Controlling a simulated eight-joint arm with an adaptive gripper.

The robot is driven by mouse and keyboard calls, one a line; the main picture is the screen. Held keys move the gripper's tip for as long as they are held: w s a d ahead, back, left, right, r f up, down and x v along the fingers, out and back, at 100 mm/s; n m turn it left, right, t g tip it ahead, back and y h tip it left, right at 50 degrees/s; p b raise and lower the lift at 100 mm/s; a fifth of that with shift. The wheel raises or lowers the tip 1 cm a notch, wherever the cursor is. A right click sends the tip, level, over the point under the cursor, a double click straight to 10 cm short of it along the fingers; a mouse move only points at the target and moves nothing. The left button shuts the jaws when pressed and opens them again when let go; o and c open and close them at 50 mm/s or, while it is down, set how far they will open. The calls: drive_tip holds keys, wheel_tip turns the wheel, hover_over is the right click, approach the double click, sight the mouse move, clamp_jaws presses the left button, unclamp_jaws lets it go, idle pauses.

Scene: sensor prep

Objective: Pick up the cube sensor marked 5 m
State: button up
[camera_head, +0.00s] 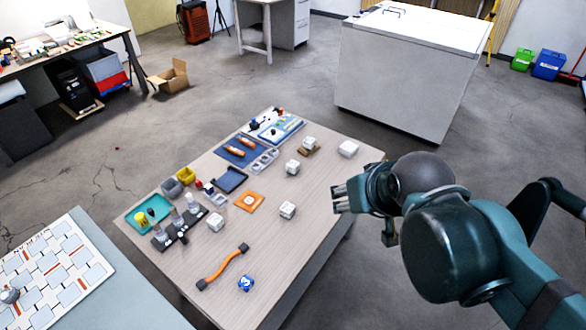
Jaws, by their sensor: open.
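Several small white cubes with dark marks stand on the wooden table (265,222). One white cube (215,222) is at the left by a dark rack, one (287,209) near the middle, one (293,167) farther back, and one (309,143) at the back on a small brown piece. A blue cube (246,283) with a white mark lies near the front. The marks are too small to read, so I cannot tell which says 5 m. My gripper (340,198) is open at the table's right edge, apart from the cubes.
Trays, bins and a dark rack (181,231) crowd the left and back. A white box (348,149) sits at the back right. The right front tabletop is clear.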

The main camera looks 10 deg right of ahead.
drive_tip(key=shift+o, duration=0.5)
drive_tip(key=shift+w, duration=0.1)
drive_tip(key=m+g, duration=0.7)
drive_tip(key=m, duration=1.9)
hover_over(291, 162)
drive_tip(key=f, duration=1.6)
drive_tip(key=f+b, duration=0.1)
drive_tip(key=f, duration=0.7)
drive_tip(key=shift+s+f, duration=0.25)
drive_tip(key=shift+f, duration=0.05)
drive_tip(key=shift+w+f, duration=0.1)
drive_tip(key=shift+f, duration=0.25)
drive_tip(key=shift+f, duration=1.3)
